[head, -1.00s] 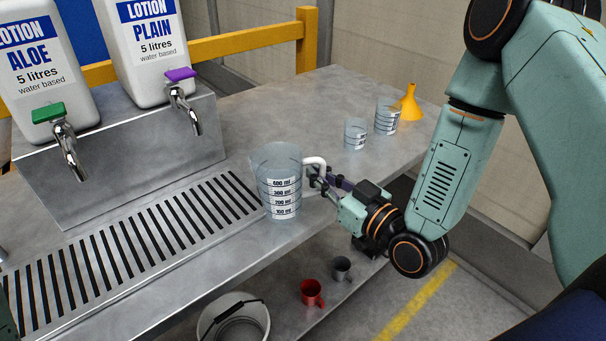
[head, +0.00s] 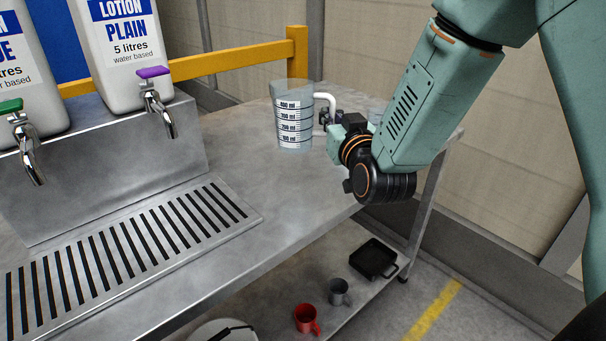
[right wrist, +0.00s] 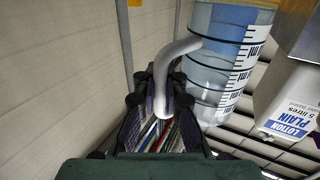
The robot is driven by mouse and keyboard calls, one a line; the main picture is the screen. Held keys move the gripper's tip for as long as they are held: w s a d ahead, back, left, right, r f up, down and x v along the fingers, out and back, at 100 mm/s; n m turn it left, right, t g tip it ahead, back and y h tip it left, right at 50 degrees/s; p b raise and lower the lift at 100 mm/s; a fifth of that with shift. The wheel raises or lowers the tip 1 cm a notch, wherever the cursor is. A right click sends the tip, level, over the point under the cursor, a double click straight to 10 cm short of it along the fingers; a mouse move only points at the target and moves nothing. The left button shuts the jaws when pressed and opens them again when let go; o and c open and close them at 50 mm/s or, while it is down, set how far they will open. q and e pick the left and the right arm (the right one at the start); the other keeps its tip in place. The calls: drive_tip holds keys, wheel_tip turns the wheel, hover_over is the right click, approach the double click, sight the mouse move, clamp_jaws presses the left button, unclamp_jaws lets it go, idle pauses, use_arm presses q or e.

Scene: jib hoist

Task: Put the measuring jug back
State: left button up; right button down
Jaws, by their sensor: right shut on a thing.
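The clear measuring jug (head: 294,122), with scale marks and a white handle, stands upright at or just above the far right part of the metal bench; I cannot tell whether it touches. My right gripper (head: 326,119) is shut on the jug's white handle, on the jug's right side. In the right wrist view the handle (right wrist: 172,62) runs between the fingers (right wrist: 160,105), and the jug body (right wrist: 222,62) fills the upper right. My left gripper is not in view.
The metal bench (head: 275,187) has a slotted drip grate (head: 130,250). A red mug (head: 306,318), a grey mug (head: 338,291) and a black tray (head: 374,259) sit on the lower shelf. A yellow rail (head: 230,55) runs behind.

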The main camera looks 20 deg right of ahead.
wheel_tip(320, 180, down, 8)
drive_tip(key=b, duration=0.2)
drive_tip(key=shift+a+f+b, duration=0.15)
drive_tip(key=shift+f+b, duration=0.1)
drive_tip(key=shift+b, duration=0.05)
drive_tip(key=shift+w+f, duration=0.2)
drive_tip(key=shift+f, duration=0.2)
drive_tip(key=shift+d+f, duration=0.15)
drive_tip(key=shift+d, duration=0.25)
drive_tip(key=shift+s+a, duration=0.1)
drive_tip(key=shift+a, duration=0.1)
drive_tip(key=c, duration=2)
unclamp_jaws()
drive_tip(key=o, duration=0.5)
drive_tip(key=shift+d+f, duration=0.1)
drive_tip(key=shift+o, duration=0.3)
